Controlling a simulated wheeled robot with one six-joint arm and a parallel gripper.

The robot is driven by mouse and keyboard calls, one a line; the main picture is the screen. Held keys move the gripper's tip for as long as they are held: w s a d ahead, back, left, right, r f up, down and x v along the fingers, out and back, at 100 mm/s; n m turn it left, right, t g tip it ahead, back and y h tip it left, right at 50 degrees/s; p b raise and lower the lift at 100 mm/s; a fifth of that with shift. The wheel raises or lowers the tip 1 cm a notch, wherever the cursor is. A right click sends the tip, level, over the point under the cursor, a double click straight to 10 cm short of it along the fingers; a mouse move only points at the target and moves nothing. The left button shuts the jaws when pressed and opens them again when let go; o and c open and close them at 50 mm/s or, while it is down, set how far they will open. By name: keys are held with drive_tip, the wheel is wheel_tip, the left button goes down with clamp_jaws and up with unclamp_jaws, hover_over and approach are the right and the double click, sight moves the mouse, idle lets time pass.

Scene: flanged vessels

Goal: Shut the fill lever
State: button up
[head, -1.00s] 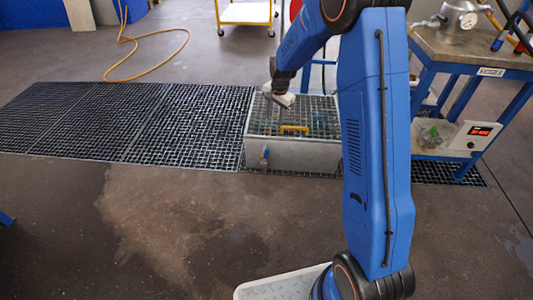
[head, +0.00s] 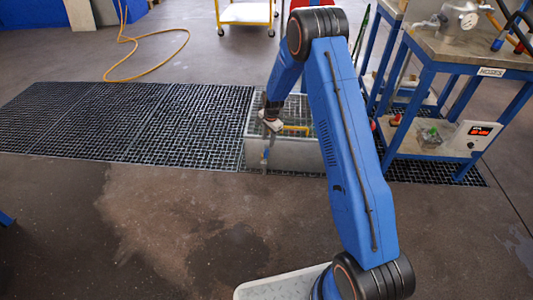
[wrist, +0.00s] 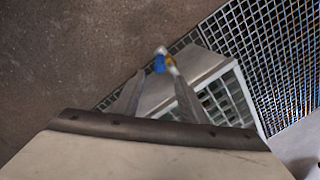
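A small blue lever (head: 264,157) sits on the front wall of a grey tank (head: 300,156), near its left corner. In the wrist view the blue lever (wrist: 159,64) shows just beyond my fingertips, next to a pale, yellowish fitting (wrist: 171,69). My gripper (head: 267,143) points down just above the lever in the head view. In the wrist view my gripper (wrist: 154,76) has its two fingers apart with nothing visible held between them. I cannot tell whether a fingertip touches the lever or fitting.
A yellow handle (head: 295,128) lies on the tank's grated top, right of my gripper. Dark floor grating (head: 190,120) runs to the left. The floor in front is clear.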

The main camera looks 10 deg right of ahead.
sight(267, 149)
drive_tip(key=f, duration=0.3)
drive_tip(key=w+f, duration=0.1)
drive_tip(key=f, duration=0.7)
drive_tip(key=shift+w+a, duration=0.15)
drive_tip(key=shift+a, duration=0.15)
clamp_jaws()
